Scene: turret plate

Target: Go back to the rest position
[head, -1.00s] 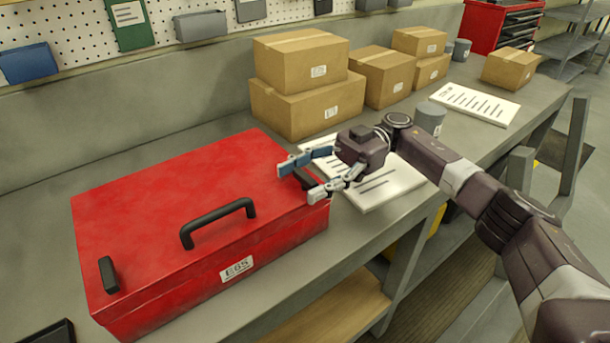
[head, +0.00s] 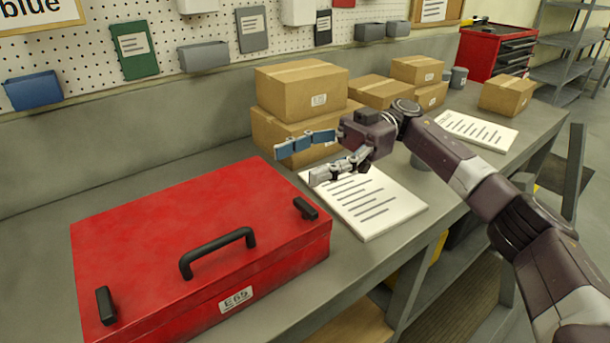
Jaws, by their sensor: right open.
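My right gripper (head: 313,162) is open and empty. It hangs above the workbench, over the far end of a printed paper stack and in front of the cardboard boxes. A closed red case (head: 165,215) with a black handle, two black latches and a label lies on the bench to the left of the gripper. The gripper is apart from the case. My left gripper is not in view.
The printed paper stack (head: 372,212) lies right of the case. Stacked cardboard boxes (head: 300,90) stand behind my gripper. A grey cup is partly hidden by my right arm. A pegboard (head: 110,45) with bins is behind. A red tool cabinet (head: 490,52) stands far right.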

